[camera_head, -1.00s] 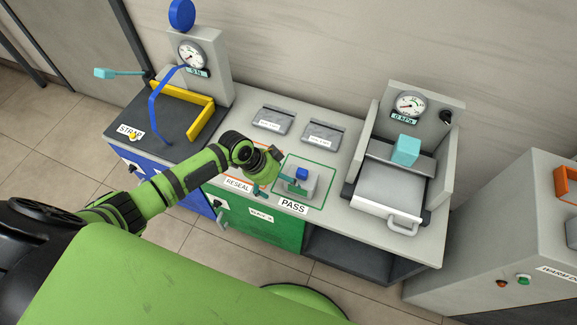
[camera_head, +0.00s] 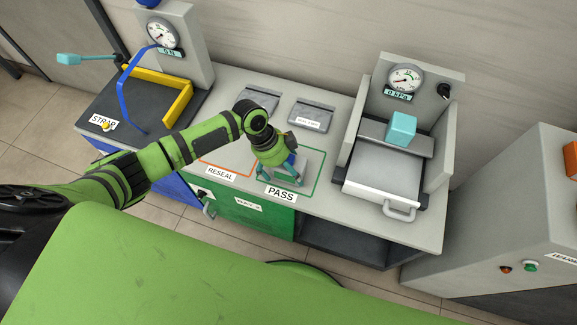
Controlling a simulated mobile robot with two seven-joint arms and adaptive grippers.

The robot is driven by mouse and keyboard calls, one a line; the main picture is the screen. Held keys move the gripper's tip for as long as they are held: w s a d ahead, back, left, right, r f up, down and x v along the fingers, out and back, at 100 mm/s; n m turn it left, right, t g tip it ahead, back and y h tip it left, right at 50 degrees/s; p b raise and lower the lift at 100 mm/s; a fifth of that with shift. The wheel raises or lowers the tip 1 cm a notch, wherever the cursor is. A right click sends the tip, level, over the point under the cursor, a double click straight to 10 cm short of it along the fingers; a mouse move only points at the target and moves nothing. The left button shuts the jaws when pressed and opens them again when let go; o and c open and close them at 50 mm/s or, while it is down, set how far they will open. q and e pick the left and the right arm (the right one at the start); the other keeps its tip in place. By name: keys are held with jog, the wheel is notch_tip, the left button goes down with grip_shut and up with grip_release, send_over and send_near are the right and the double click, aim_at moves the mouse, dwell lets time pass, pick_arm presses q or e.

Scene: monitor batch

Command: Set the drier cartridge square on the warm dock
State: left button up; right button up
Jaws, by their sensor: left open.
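A small light-grey block (camera_head: 304,168) stands inside the green outline marked PASS on the counter. Its blue top showed earlier; my left gripper now covers most of it. I cannot tell whether this block is the drier cartridge. My left gripper (camera_head: 285,179) is open and points down over the block, with a finger on either side as seen here. Whether the fingers touch it cannot be told. No surface in view is readably marked as the warm dock. My right gripper is not in view.
Right of the block stands a press-like unit (camera_head: 384,182) with a gauge, a cyan block (camera_head: 401,128) and a handled drawer. At left is a STRAP station (camera_head: 120,95) with a blue strap and yellow bracket. Two grey pouches (camera_head: 312,115) lie behind. A grey cabinet (camera_head: 510,215) stands far right.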

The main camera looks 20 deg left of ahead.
pick_arm(q)
jog(key=shift+f, duration=0.2)
jog(key=c, duration=1.3)
